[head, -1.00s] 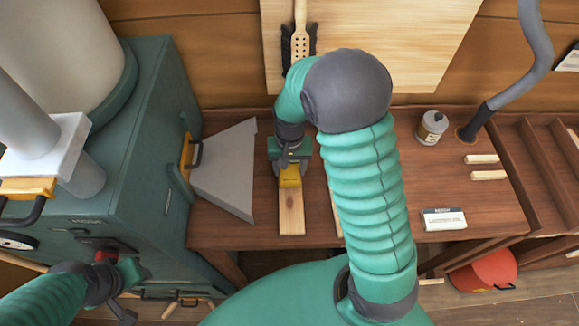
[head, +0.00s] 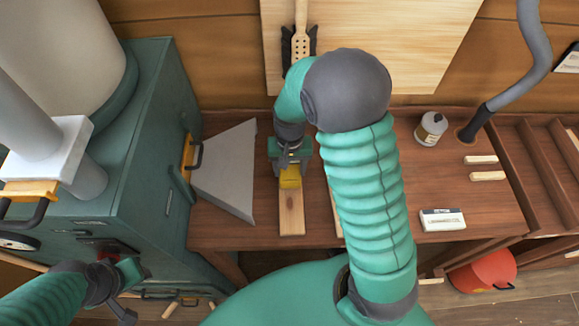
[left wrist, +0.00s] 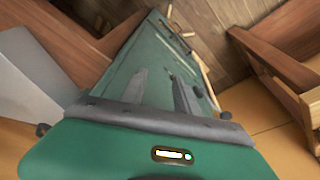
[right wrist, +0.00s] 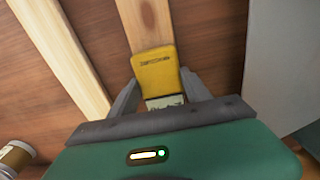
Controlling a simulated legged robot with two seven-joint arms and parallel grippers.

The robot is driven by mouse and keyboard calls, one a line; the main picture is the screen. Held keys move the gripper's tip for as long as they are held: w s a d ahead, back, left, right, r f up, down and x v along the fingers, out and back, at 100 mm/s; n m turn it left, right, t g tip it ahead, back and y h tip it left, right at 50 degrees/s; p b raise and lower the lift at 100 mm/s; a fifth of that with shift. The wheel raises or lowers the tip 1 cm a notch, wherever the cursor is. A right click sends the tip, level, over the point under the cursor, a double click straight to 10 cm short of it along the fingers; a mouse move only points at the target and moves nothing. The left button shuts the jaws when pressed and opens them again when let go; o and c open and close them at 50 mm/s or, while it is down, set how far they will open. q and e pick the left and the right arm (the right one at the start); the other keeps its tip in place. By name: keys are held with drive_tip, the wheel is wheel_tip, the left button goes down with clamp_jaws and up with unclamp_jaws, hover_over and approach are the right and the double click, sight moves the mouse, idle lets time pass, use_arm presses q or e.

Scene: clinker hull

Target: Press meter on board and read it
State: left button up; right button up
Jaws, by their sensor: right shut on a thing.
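The yellow meter (head: 290,178) is at the far part of a pale board (head: 291,212) on the bench. My right gripper (head: 290,166) is shut on the meter from the far side. In the right wrist view the meter (right wrist: 155,72) sits between the two fingers, over the board (right wrist: 144,25), with a small pale display at its near end; no reading is legible. Whether its tip touches the wood is hidden. My left gripper (left wrist: 157,76) is open and empty, low beside the green cabinet, away from the board.
The bench (head: 385,205) carries a grey sheet piece (head: 228,172), a lidded tin (head: 431,128), a white box (head: 443,220) and small wood sticks (head: 487,176). The green cabinet (head: 125,150) stands at left. A red bucket (head: 484,271) is on the floor at right.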

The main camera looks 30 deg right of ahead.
sight(290, 170)
wheel_tip(290, 170, up, 8)
drive_tip(key=p, duration=0.6)
drive_tip(key=shift+f, duration=0.25)
drive_tip(key=shift+w, duration=0.1)
drive_tip(key=a+r+n, duration=0.2)
drive_tip(key=a+n, duration=0.4)
drive_tip(key=a, duration=0.1)
drive_tip(key=w+a+r+t+h, duration=0.1)
drive_tip(key=a+r+t+h, duration=0.15)
drive_tip(key=r, duration=0.85)
drive_tip(key=w+a+r+t+h, duration=0.1)
drive_tip(key=a+r+t+h, duration=0.15)
drive_tip(key=r, duration=0.85)
drive_tip(key=w+a+r+t+h, duration=0.1)
drive_tip(key=a+r+t+h, duration=0.15)
drive_tip(key=r, duration=0.75)
drive_tip(key=s+a+r+m+t+h, duration=0.1)
drive_tip(key=s+a+r+m+t, duration=0.1)
drive_tip(key=r, duration=0.6)
drive_tip(key=s+a+r+m+t+h, duration=0.1)
drive_tip(key=s+a+r+m+t, duration=0.1)
drive_tip(key=s+r, duration=0.2)
drive_tip(key=s+a+r+m+t+h, duration=0.1)
drive_tip(key=s+a+r+m+t, duration=0.1)
drive_tip(key=r, duration=0.9)
drive_tip(key=shift+s+r+m+t, duration=0.35)
drive_tip(key=shift+s+m+t, duration=0.25)
drive_tip(key=shift+s, duration=0.35)
